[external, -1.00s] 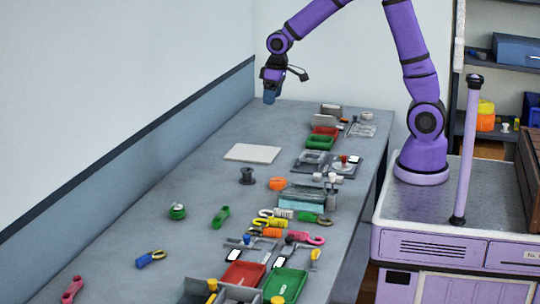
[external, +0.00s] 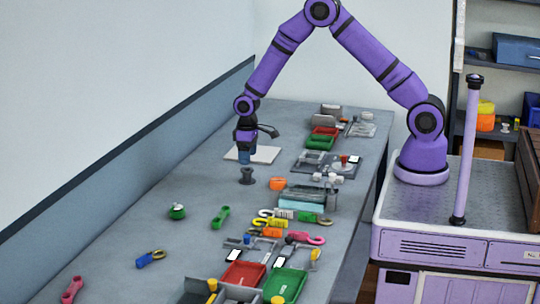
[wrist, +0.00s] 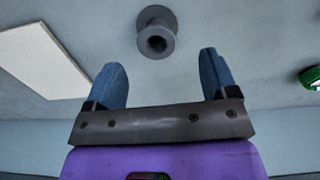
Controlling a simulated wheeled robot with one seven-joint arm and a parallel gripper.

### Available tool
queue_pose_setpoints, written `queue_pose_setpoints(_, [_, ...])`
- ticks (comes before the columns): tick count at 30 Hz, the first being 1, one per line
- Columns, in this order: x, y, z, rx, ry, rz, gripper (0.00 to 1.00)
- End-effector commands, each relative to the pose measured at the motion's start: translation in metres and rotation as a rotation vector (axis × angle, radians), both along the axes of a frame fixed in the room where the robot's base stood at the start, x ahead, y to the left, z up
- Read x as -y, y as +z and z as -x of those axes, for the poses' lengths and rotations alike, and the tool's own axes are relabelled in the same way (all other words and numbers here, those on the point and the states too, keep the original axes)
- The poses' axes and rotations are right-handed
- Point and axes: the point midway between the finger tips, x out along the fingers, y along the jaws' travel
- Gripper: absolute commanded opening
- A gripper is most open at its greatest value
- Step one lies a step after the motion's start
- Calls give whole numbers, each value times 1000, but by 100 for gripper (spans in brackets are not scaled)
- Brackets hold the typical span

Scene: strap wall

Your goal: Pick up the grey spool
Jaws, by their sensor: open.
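The grey spool (external: 247,177) stands upright on the grey table, toward the wall side. In the wrist view the spool (wrist: 157,33) is at the top, a little beyond the fingertips and roughly centred between them. My gripper (external: 245,158) points down just above the spool in the external view. Its two blue fingers are apart and nothing is between them; they also show in the wrist view (wrist: 160,75). Whether the fingertips overlap the spool's top in height, I cannot tell.
A flat white board (external: 262,154) lies behind the spool. An orange piece (external: 278,184) lies to its right, with several trays and straps along the table's right side. A green round item (external: 177,211) and a green strap (external: 220,216) lie nearer. Table around the spool is clear.

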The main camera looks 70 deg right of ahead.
Motion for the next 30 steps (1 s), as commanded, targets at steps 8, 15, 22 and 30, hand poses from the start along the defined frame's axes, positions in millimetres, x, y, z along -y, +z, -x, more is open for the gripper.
queue_pose_setpoints(8, [1, -28, 0, 0, 0, 0, 79])
queue_pose_setpoints(15, [5, -53, -4, -2, -1, 0, 79])
queue_pose_setpoints(22, [5, -77, -5, 1, 0, 0, 79])
queue_pose_setpoints(30, [5, -77, -5, 1, 0, 0, 61])
